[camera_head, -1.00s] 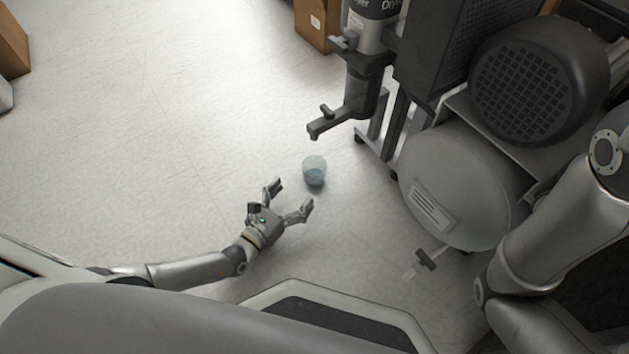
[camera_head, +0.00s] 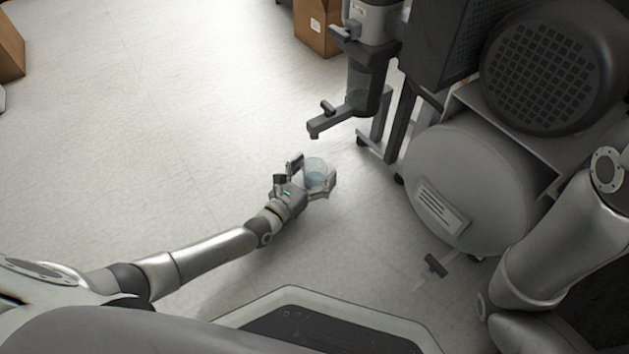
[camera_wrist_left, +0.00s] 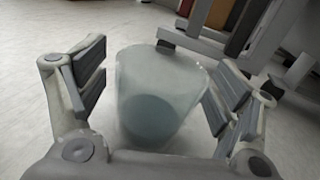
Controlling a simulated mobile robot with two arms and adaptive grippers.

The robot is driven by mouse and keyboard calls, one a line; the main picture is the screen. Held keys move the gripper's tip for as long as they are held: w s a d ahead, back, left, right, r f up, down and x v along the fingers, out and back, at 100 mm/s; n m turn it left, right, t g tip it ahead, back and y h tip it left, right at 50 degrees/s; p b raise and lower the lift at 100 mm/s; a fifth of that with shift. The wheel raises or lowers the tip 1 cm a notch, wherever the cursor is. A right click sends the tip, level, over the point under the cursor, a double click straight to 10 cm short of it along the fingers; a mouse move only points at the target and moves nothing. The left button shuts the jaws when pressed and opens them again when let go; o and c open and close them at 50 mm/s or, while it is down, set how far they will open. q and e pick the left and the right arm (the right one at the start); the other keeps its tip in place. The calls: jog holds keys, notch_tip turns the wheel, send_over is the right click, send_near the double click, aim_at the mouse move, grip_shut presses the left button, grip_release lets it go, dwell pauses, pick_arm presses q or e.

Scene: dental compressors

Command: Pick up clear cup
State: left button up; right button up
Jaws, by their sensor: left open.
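The clear cup (camera_head: 315,172) is see-through with a bluish tint and is below the drain arm of the dryer in the head view. My left gripper (camera_head: 313,172) is open, with a finger on either side of the cup. In the left wrist view the cup (camera_wrist_left: 158,95) fills the space between the two finger pads of the gripper (camera_wrist_left: 160,92). The right pad looks very close to the cup's wall; I cannot tell if it touches. A gap shows at the left pad. My right arm shows at the right edge, but its gripper is out of view.
The dryer's dark drain arm (camera_head: 338,120) juts out just beyond the cup. The grey compressor tank (camera_head: 470,185) and its motor (camera_head: 550,65) stand at the right. A cardboard box (camera_head: 317,27) is at the back.

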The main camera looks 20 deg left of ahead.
pick_arm(q)
jog(key=shift+c, duration=0.4)
jog(key=c, duration=1)
jog(key=shift+r, duration=0.2)
